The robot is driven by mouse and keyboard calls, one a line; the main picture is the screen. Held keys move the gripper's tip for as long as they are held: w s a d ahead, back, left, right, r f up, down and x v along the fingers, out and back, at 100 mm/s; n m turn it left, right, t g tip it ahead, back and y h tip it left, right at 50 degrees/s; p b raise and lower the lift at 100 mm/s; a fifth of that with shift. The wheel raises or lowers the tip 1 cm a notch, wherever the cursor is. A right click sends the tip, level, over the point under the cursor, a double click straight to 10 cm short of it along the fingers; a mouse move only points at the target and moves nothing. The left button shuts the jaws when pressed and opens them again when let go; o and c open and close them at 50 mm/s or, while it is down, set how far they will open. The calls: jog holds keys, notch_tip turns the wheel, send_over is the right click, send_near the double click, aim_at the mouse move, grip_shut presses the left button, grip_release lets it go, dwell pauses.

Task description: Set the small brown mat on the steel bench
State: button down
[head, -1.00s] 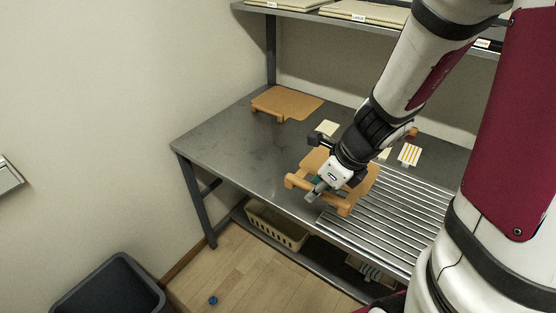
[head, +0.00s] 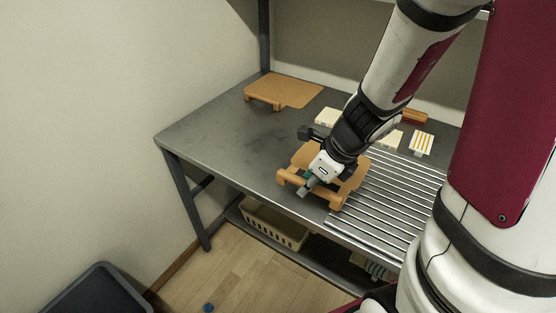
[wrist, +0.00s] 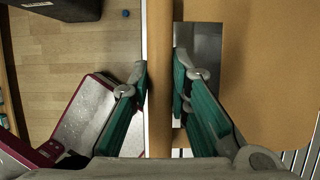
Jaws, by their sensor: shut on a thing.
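A small brown mat (head: 352,183) with a raised bar handle along its front is held at the front of the steel bench (head: 232,143), by the left end of the ribbed section. My gripper (head: 312,184) is shut on the bar. In the wrist view my gripper (wrist: 160,88) has one green finger on each side of the bar, and the mat (wrist: 270,70) spreads to the right. My wrist hides part of the mat in the head view. I cannot tell whether the mat touches the bench.
A similar brown mat (head: 295,91) lies at the back left of the bench. Pale cards, a striped card (head: 422,142) and an orange block (head: 414,117) lie at the back right. A beige basket (head: 272,224) sits below. The bench's left middle is clear.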

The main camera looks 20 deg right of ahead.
jog(key=shift+w+a+f, duration=0.15)
jog(key=shift+w+f, duration=0.15)
jog(key=shift+w, duration=0.15)
jog(key=p, duration=0.1)
send_over(257, 174)
jog(key=shift+s+d+f, duration=0.4)
jog(key=shift+s+f, duration=0.05)
jog(key=shift+f, duration=0.2)
jog(key=shift+f+b, duration=0.85)
jog(key=shift+f, duration=0.9)
jog(key=shift+f, duration=0.1)
jog(key=c, duration=1.6)
grip_release()
jog(key=shift+o, duration=0.4)
jog(key=p+v, duration=0.4)
jog(key=v, duration=0.8)
jog(key=shift+r, duration=0.2)
